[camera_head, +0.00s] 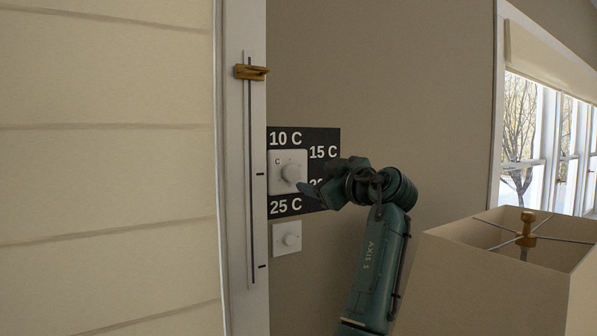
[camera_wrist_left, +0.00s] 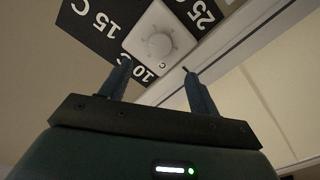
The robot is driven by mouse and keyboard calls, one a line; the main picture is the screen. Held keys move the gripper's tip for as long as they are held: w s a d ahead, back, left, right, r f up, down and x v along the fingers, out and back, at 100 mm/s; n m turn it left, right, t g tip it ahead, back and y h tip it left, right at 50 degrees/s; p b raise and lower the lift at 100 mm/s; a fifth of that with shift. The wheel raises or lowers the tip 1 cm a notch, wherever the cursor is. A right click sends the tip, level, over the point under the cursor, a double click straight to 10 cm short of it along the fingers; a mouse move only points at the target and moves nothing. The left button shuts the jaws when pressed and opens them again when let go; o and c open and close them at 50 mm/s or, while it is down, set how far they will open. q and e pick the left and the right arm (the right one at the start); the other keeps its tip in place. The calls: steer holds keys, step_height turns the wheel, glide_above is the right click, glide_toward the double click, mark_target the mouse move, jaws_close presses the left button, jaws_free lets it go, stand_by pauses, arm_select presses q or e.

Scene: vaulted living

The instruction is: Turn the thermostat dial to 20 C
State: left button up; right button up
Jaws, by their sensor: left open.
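The thermostat dial (camera_head: 293,172) is a round white knob on a white square plate, mounted on a dark panel (camera_head: 333,140) on the wall. The panel reads 10 C, 15 C and 25 C; the 20 C label is mostly hidden behind my gripper in the head view. The dial (camera_wrist_left: 160,45) also shows in the left wrist view, ahead of the fingers and between their lines. My left gripper (camera_head: 318,176) is open and empty, just right of the dial. I cannot tell where the dial points. My right gripper is not in view.
A second white knob plate (camera_head: 288,239) is on the wall below the panel. A vertical slider track with a brass handle (camera_head: 251,72) is on the white trim to the left. A lampshade (camera_head: 480,285) stands at the lower right, close to my arm. A window is at the far right.

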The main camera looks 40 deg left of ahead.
mark_target(292, 172)
arm_select(q)
steer(key=p+x, duration=0.2)
steer(key=x, duration=0.6)
steer(key=shift+w+a, duration=0.15)
steer(key=shift+a, duration=0.4)
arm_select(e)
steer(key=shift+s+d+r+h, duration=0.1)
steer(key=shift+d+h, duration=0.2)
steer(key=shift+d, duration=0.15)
arm_select(q)
steer(key=shift+c, duration=0.4)
steer(key=c, duration=0.9)
steer(key=shift+o, duration=0.2)
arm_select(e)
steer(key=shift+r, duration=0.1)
